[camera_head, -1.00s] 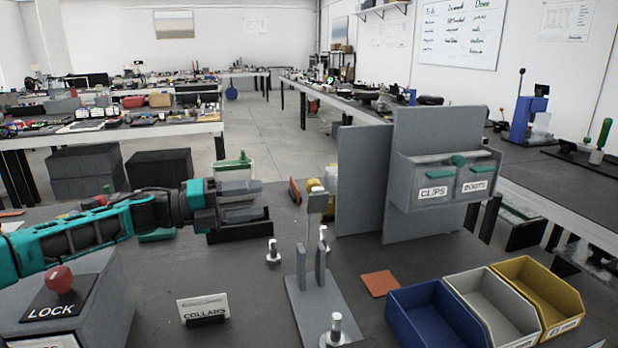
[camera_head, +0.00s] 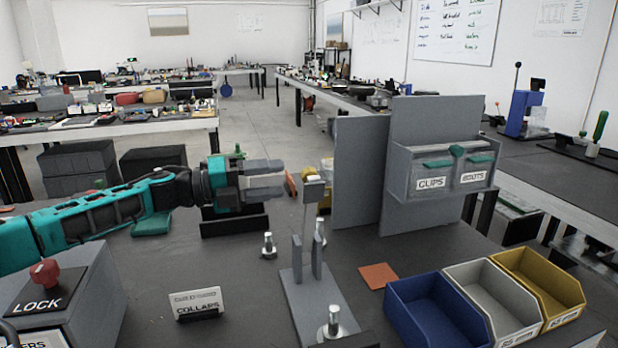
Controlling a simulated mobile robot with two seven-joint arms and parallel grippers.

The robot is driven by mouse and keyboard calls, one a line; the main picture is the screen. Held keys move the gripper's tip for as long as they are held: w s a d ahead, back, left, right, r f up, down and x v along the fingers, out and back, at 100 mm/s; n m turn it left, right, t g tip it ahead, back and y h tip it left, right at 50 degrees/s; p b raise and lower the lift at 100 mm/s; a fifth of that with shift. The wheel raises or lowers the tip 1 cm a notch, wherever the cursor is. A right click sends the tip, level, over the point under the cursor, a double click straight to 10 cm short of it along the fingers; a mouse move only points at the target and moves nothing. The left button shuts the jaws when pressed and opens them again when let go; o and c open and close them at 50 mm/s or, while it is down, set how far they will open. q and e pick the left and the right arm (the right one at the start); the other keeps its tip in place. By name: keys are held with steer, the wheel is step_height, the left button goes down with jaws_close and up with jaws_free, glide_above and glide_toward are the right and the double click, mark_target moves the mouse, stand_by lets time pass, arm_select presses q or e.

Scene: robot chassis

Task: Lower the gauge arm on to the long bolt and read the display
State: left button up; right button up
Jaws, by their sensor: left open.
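The gauge is a grey stand with a flat base (camera_head: 325,297) and two short uprights. Its thin gauge arm (camera_head: 306,215) stands raised, with a small grey block (camera_head: 314,190) at the top; no reading is legible. A bolt (camera_head: 333,322) stands upright at the near end of the base. Another bolt (camera_head: 269,245) stands on the table left of the gauge, and one (camera_head: 320,230) stands behind it, partly hidden. Which is the long bolt I cannot tell for sure. My left gripper (camera_head: 284,178) is open and empty, left of the raised arm and apart from it. My right gripper is out of view.
Blue (camera_head: 402,312), grey and yellow bins stand at the front right, beside an orange square (camera_head: 378,276). A grey panel (camera_head: 362,185) with labelled boxes stands behind. A COLLARS card (camera_head: 197,303) and a LOCK box (camera_head: 85,295) with a red knob are at left.

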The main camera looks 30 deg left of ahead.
mark_target(302, 175)
arm_select(q)
steer(key=p+x, duration=0.1)
steer(key=x, duration=0.5)
steer(key=shift+w+d+r+p, duration=0.15)
steer(key=shift+w+d+p, duration=0.1)
steer(key=shift+p, duration=0.1)
steer(key=shift+w+d, duration=0.4)
steer(key=shift+w, duration=0.1)
jaws_close()
